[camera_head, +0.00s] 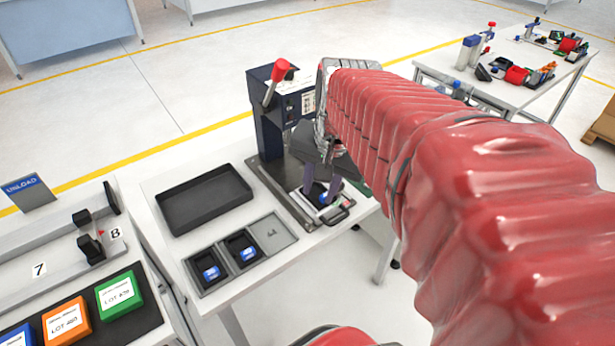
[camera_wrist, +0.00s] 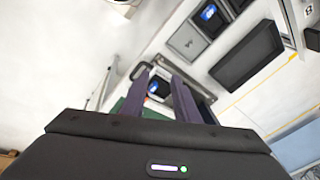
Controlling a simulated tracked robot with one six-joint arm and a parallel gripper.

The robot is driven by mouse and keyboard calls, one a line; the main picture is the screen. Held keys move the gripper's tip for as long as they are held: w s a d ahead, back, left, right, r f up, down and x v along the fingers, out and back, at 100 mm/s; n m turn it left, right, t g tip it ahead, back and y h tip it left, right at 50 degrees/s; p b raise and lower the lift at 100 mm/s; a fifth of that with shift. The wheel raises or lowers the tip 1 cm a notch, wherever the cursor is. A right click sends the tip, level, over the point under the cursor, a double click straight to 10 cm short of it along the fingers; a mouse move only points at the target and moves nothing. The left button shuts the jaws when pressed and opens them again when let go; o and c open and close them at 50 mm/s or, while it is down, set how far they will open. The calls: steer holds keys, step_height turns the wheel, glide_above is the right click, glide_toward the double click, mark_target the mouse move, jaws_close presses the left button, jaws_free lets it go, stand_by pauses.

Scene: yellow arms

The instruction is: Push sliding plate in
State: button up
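The sliding plate (camera_head: 333,213) is a light plate with a dark handle at its front end. It sticks out toward the table's front edge from the base of a dark press-like fixture (camera_head: 268,130) with a red-knobbed lever. A black part with a blue top (camera_head: 322,199) sits on the plate. My gripper (camera_head: 321,188) points down over the plate, its two fingers apart on either side of this part. In the wrist view, my gripper (camera_wrist: 160,74) shows the blue-topped part (camera_wrist: 158,88) between and beyond the fingers, and the handle (camera_wrist: 140,70) near the left fingertip. Finger contact is unclear.
An empty black tray (camera_head: 204,198) lies left of the fixture. A grey holder (camera_head: 276,232) with two blue-labelled parts lies in front of it. My red-sleeved arm hides the right side of the fixture. Another table (camera_head: 510,80) stands at the back right.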

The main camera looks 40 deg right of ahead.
mark_target(342, 217)
steer(key=s+d+f+m+g, duration=0.1)
steer(key=d+m, duration=0.4)
steer(key=d, duration=0.4)
steer(key=shift+f+m+y, duration=0.2)
steer(key=shift+m+y, duration=0.2)
steer(key=shift+a, duration=0.1)
steer(key=f, duration=0.4)
steer(key=w+f, duration=0.1)
steer(key=f, duration=0.4)
steer(key=w+f, duration=0.1)
steer(key=f, duration=0.3)
steer(key=shift+w+f, duration=0.15)
steer(key=shift+f, duration=0.15)
steer(key=shift+c, duration=0.5)
jaws_close()
